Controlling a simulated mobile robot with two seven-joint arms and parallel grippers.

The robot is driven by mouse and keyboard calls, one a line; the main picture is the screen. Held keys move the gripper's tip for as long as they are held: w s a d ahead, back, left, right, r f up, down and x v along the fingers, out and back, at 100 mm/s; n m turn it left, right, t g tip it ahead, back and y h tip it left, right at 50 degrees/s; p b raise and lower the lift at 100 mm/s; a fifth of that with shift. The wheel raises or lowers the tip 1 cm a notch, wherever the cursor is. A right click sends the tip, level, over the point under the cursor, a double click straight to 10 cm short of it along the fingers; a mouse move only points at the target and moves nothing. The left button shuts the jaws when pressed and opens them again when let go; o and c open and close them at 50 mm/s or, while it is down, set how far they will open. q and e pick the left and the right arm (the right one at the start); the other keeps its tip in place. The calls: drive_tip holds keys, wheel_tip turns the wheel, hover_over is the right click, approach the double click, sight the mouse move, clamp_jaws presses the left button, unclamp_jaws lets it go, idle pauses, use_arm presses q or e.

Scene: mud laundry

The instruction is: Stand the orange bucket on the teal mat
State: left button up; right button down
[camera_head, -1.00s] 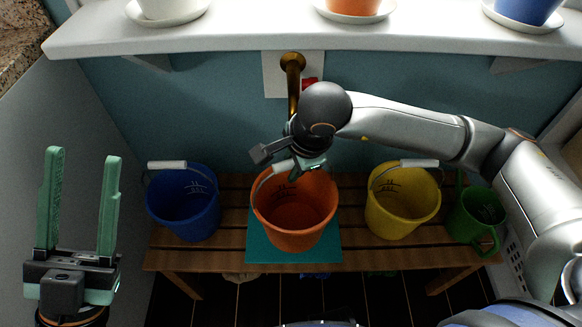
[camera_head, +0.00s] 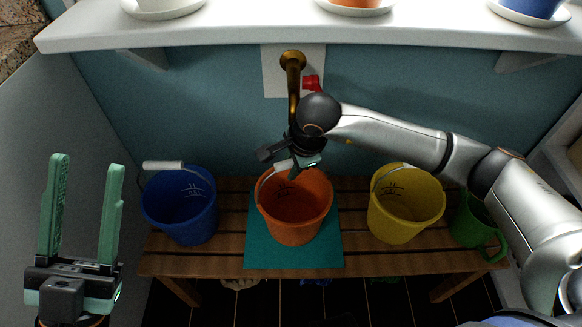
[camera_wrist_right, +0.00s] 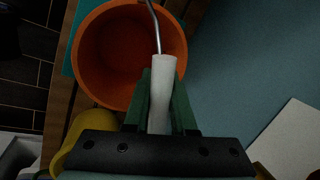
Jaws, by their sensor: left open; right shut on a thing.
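The orange bucket (camera_head: 296,215) is upright over the teal mat (camera_head: 262,258) on the slatted wooden bench. I cannot tell for certain whether its base touches the mat. My right gripper (camera_head: 296,167) is at the back rim of the bucket, shut on its white handle grip. The right wrist view shows the green fingers on either side of the white grip (camera_wrist_right: 161,95), with the orange bucket (camera_wrist_right: 110,50) beyond. My left gripper (camera_head: 82,212) is open and empty at the far left, away from the bench.
A blue bucket (camera_head: 181,212) stands left of the mat; a yellow bucket (camera_head: 405,213) and a green watering can (camera_head: 476,222) stand to the right. A brass tap (camera_head: 293,75) is on the wall behind, under a white shelf (camera_head: 230,30) with several pots.

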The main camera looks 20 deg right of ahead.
drive_tip(key=shift+f, duration=0.1)
drive_tip(key=c, duration=0.7)
unclamp_jaws()
drive_tip(key=shift+c, duration=0.2)
